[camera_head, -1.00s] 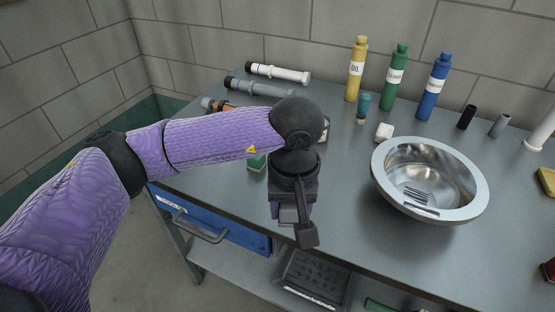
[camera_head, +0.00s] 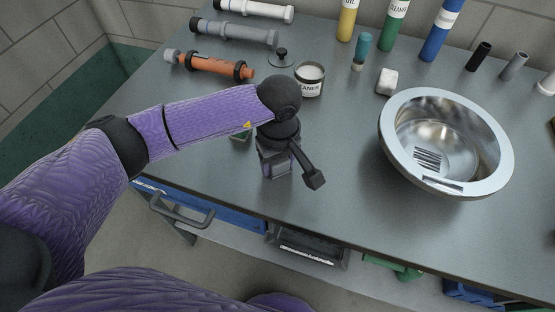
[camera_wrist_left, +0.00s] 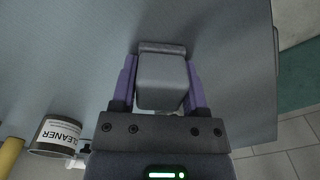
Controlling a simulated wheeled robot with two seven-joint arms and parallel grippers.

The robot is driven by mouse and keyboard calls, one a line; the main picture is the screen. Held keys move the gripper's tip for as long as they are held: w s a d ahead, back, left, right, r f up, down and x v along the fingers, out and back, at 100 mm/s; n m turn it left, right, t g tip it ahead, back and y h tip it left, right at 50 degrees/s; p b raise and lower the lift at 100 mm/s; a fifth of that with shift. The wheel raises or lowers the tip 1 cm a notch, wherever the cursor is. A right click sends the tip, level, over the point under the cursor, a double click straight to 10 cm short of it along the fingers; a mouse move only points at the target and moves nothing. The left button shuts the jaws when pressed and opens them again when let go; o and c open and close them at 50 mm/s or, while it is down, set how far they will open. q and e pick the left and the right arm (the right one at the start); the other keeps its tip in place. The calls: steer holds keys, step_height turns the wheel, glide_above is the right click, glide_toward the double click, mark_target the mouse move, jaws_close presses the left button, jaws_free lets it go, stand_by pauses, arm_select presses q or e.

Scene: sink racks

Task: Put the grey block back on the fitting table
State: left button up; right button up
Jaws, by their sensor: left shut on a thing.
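The grey block (camera_wrist_left: 160,82) is between the purple fingers of my left gripper (camera_wrist_left: 160,70) in the left wrist view. The fingers are shut on its two sides. In the head view my left gripper (camera_head: 277,168) points down over the front part of the grey fitting table (camera_head: 340,190), and the block is hidden or cannot be told apart there. I cannot tell whether the block touches the tabletop. My right gripper is not in view.
A steel basin (camera_head: 497,170) stands to the right. A cleaner tin (camera_head: 309,80), a dark-knobbed stopper (camera_head: 281,58) and an orange tube (camera_head: 210,66) lie behind. A green item (camera_head: 240,136) is partly hidden by my arm. Bare tabletop lies between gripper and basin.

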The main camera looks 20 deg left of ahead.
arm_select(q)
steer(key=o, duration=0.9)
steer(key=shift+f, duration=0.1)
steer(key=o, duration=0.3)
steer(key=shift+o, duration=0.2)
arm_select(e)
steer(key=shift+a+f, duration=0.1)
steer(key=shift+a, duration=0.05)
arm_select(q)
step_height(320, 180, up, 12)
steer(key=p, duration=0.2)
steer(key=shift+r+p, duration=0.2)
steer(key=shift+p, duration=0.1)
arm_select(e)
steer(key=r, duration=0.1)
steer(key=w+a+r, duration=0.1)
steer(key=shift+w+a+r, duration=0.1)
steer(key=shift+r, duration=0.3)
